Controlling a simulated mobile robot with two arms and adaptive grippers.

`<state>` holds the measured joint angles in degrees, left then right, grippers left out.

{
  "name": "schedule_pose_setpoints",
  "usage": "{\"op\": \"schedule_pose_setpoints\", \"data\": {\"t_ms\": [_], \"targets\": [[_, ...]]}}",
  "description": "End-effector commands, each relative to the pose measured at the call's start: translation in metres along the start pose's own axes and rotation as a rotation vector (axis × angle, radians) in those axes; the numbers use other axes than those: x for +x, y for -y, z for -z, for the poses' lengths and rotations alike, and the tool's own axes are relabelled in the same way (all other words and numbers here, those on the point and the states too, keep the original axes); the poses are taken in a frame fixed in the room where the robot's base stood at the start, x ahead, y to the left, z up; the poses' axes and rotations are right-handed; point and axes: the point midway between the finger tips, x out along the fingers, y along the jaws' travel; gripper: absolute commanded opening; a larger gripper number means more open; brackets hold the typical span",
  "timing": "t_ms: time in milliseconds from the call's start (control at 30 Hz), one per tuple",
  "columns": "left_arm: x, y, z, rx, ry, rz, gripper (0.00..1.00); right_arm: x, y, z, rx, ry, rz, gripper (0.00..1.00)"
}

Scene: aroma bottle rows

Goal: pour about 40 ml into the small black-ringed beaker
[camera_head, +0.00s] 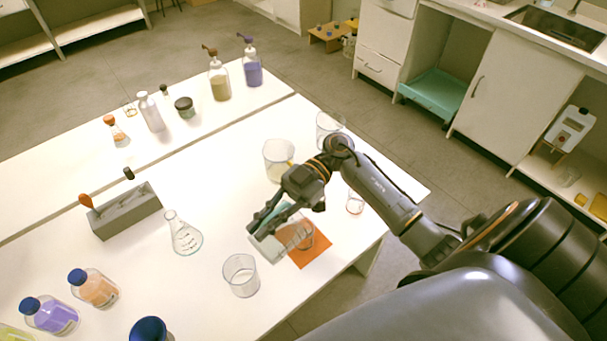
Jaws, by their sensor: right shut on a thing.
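My right gripper (264,218) is shut on a clear glass vessel (267,244) with a grey-teal tint, held tilted above the near right part of the table. Its mouth end points right, over an orange mat (316,253). A small clear beaker (306,238) appears at the mat, partly overlapped by the held vessel. Its ring colour, and whether liquid is flowing or inside it, I cannot tell. Another small beaker (355,204) with a reddish ring stands farther right, beside my right arm. My left gripper is not in view.
An empty beaker (240,275) and a conical flask (183,234) stand left of the held vessel. Larger beakers (278,160) stand behind the gripper. A grey rack (126,212) and several blue-capped bottles (97,289) are at left. The table's right edge is close to the mat.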

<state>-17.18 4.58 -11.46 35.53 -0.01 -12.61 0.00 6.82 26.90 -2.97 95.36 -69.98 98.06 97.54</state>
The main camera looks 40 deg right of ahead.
Motion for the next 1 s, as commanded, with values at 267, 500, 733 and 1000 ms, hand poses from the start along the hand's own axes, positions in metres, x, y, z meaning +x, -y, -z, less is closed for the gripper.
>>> {"op": "schedule_pose_setpoints", "data": {"t_ms": [267, 500, 733, 1000], "targets": [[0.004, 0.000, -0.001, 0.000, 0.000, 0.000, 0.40, 0.013, 0.000, -0.007, -0.007, 0.081, 0.002, 0.00], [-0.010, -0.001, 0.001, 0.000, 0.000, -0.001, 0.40, 0.036, 0.000, -0.024, 0.000, 0.291, 0.004, 0.00], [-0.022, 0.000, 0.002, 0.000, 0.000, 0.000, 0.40, 0.041, 0.000, -0.024, -0.005, 0.342, 0.009, 0.00], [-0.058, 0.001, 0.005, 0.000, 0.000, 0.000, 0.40, 0.051, 0.000, -0.024, -0.011, 0.490, 0.021, 0.00]]}}
